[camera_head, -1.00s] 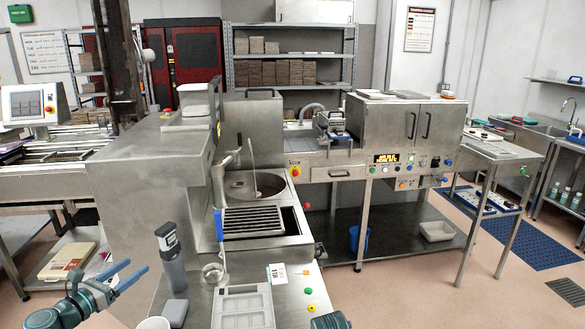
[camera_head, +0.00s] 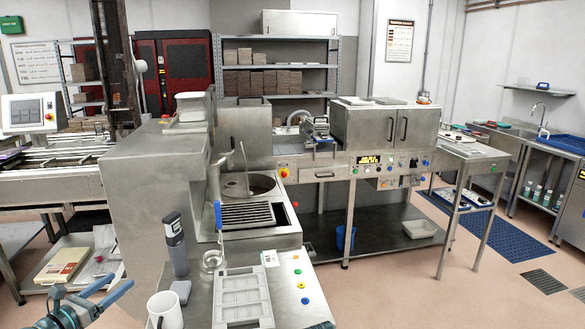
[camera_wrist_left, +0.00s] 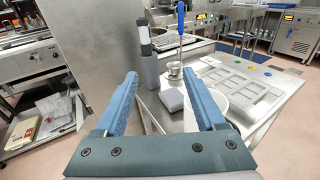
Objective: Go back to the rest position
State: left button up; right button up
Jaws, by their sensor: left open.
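My left gripper (camera_head: 116,284) is at the lower left of the head view, low and left of the steel worktop's front end. Its blue fingers are apart with nothing between them. In the left wrist view the two fingers (camera_wrist_left: 160,80) point forward, spread and empty. Beyond them stand a grey bottle-like device with a dark top (camera_wrist_left: 150,66) and a small grey block (camera_wrist_left: 172,100). The white mug (camera_head: 165,311) is at the worktop's near left corner; in the wrist view the right finger partly hides it. My right gripper does not show clearly.
On the worktop lie a pale mould tray (camera_head: 242,296), a glass beaker (camera_head: 213,260) with a blue-handled tool, and coloured buttons (camera_head: 301,286). A shelf with a book-like box (camera_head: 62,265) is at the left. Open floor (camera_head: 400,290) lies to the right.

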pick_arm(q)
jog(key=d+f+m+g+h, duration=0.1)
jog(key=d+f+m+g, duration=0.2)
jog(key=d, duration=0.5)
jog(key=d+f+m+g+h, duration=0.1)
jog(key=d+f+m+g, duration=0.2)
jog(key=d+f+m, duration=0.2)
jog(key=d+f+m+g+h, duration=0.1)
jog(key=d+f+m+g, duration=0.3)
jog(key=d, duration=0.9)
jog(key=shift+w+d+m, duration=0.1)
jog(key=shift+w+m, duration=0.05)
jog(key=shift+m, duration=0.75)
jog(key=shift+w+d+m, duration=0.1)
jog(key=shift+w+m, duration=0.05)
jog(key=shift+m, duration=0.75)
jog(key=s+d+f+m+g+y, duration=0.3)
jog(key=s+d+m, duration=0.4)
jog(key=m, duration=0.3)
jog(key=s+d+f+m+g+y, duration=0.3)
jog(key=s+d+f+m+y, duration=0.2)
jog(key=m, duration=0.6)
jog(key=shift+s+d+f+g+y, duration=0.2)
jog(key=shift+s+d+g+y, duration=0.3)
jog(key=shift+s+d, duration=0.85)
